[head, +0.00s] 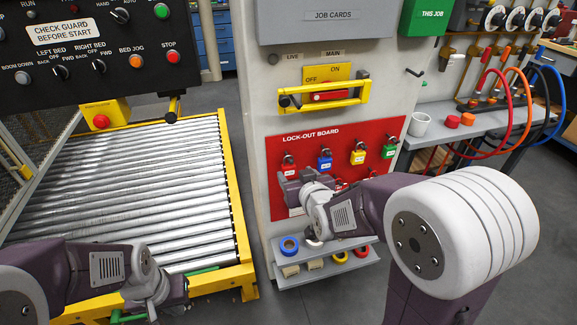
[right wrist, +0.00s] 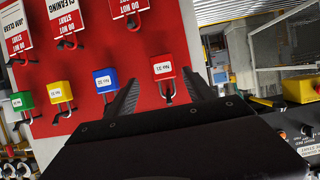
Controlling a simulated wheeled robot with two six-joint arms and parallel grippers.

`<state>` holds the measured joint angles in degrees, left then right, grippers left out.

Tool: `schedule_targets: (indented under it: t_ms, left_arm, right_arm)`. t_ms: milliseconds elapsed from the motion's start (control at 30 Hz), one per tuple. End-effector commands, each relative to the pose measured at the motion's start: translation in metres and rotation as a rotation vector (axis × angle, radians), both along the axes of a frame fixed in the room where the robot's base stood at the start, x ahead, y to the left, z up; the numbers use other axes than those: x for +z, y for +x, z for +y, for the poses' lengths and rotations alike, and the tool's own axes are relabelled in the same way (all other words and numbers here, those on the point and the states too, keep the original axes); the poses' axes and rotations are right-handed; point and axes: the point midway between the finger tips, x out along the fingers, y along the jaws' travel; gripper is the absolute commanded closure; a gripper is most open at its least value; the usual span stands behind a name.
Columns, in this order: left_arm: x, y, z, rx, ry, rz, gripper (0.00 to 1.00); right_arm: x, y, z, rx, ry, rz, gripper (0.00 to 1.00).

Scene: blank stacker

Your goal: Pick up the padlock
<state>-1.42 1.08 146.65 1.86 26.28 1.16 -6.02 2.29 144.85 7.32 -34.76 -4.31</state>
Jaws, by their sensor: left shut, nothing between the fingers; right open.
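A row of padlocks hangs on the red lock-out board (head: 310,141): a red padlock (head: 289,169), a blue one (head: 325,164), a yellow one (head: 357,157) and a green one (head: 389,152). My right gripper (head: 291,184) is open at the board, just below the red padlock. In the right wrist view, turned over, the red padlock (right wrist: 163,67) appears beyond and between the open fingertips (right wrist: 160,82). I cannot tell if they touch it. The blue padlock (right wrist: 105,80) is beside one finger. My left gripper (head: 152,300) is shut and empty, low at the left by the rollers.
Red tags (right wrist: 70,18) hang lower on the board, partly hidden by my right arm. A grey shelf (head: 335,267) with tape rolls is below. A yellow-framed switch (head: 325,95) juts out above. The roller conveyor (head: 130,180) is at left, a bench with a cup (head: 419,124) at right.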

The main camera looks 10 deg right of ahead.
Motion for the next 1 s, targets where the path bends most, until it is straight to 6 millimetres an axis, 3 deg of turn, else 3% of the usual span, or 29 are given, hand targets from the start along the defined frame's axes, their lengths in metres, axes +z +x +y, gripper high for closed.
schedule_targets:
  t_ms: [167,467,700,733,933,1000]
  left_arm:
    - [-0.001,0.000,0.000,0.000,0.000,0.001,1.00]
    - [-0.015,0.000,0.000,0.000,0.000,0.001,1.00]
    - [-0.014,0.000,0.000,0.000,0.000,0.001,1.00]
    - [-0.014,0.000,0.000,0.000,0.000,0.001,1.00]
    - [-0.014,0.000,0.000,0.000,0.000,0.001,1.00]
    - [-0.014,0.000,0.000,0.000,0.000,0.001,1.00]
  right_arm:
    - [-0.004,0.005,0.001,0.000,0.000,0.000,0.38]
    - [-0.024,0.047,0.007,-0.002,0.001,-0.001,0.38]
    - [-0.024,0.050,0.007,-0.001,0.001,-0.001,0.38]
    - [-0.024,0.050,0.007,0.000,0.001,-0.001,0.41]
    - [-0.024,0.050,0.007,0.000,0.001,0.000,0.97]
    - [-0.024,0.050,0.007,0.000,0.001,-0.001,1.00]
